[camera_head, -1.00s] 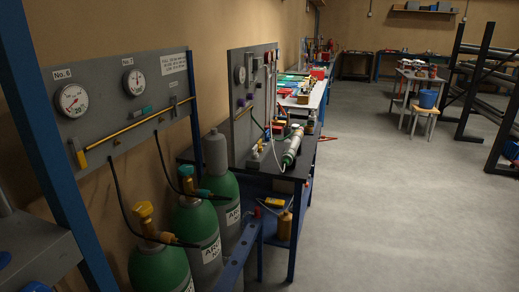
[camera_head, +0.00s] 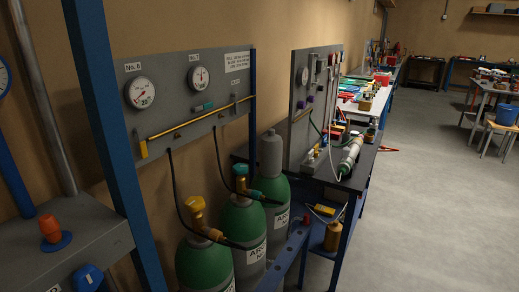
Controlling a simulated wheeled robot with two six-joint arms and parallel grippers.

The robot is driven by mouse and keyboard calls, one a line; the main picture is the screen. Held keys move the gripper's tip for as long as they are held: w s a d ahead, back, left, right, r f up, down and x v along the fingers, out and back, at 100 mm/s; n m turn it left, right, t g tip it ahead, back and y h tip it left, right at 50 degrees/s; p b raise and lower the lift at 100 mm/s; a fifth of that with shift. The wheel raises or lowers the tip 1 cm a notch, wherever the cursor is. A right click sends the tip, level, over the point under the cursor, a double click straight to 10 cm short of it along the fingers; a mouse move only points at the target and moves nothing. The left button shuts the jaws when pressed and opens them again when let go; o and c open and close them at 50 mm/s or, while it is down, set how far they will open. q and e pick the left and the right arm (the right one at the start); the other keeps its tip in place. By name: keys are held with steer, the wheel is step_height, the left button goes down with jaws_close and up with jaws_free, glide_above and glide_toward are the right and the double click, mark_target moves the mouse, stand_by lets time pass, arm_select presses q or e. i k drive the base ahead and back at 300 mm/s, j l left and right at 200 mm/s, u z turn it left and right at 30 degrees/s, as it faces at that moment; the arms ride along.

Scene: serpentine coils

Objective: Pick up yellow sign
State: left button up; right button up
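I see no yellow sign for certain in the head view. A white sign with dark text (camera_head: 237,62) is fixed at the upper right of the grey gauge panel (camera_head: 180,95). A yellow pipe (camera_head: 200,119) runs across that panel under two round gauges. Neither of my grippers shows in this view.
Green gas cylinders (camera_head: 205,262) with hoses stand below the panel at centre left. A blue post (camera_head: 108,130) and a grey shelf (camera_head: 70,245) fill the left. A dark workbench (camera_head: 345,180) stands beyond the cylinders. The grey floor (camera_head: 440,220) at the right is clear.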

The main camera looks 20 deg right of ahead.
mark_target(316, 148)
steer(key=i+l+u, duration=0.2)
steer(key=l+u, duration=0.15)
steer(key=l, duration=0.35)
steer(key=i+l+u, duration=0.15)
steer(key=l+u, duration=0.2)
steer(key=l, duration=0.35)
steer(key=l+u, duration=0.4)
steer(key=l, duration=0.35)
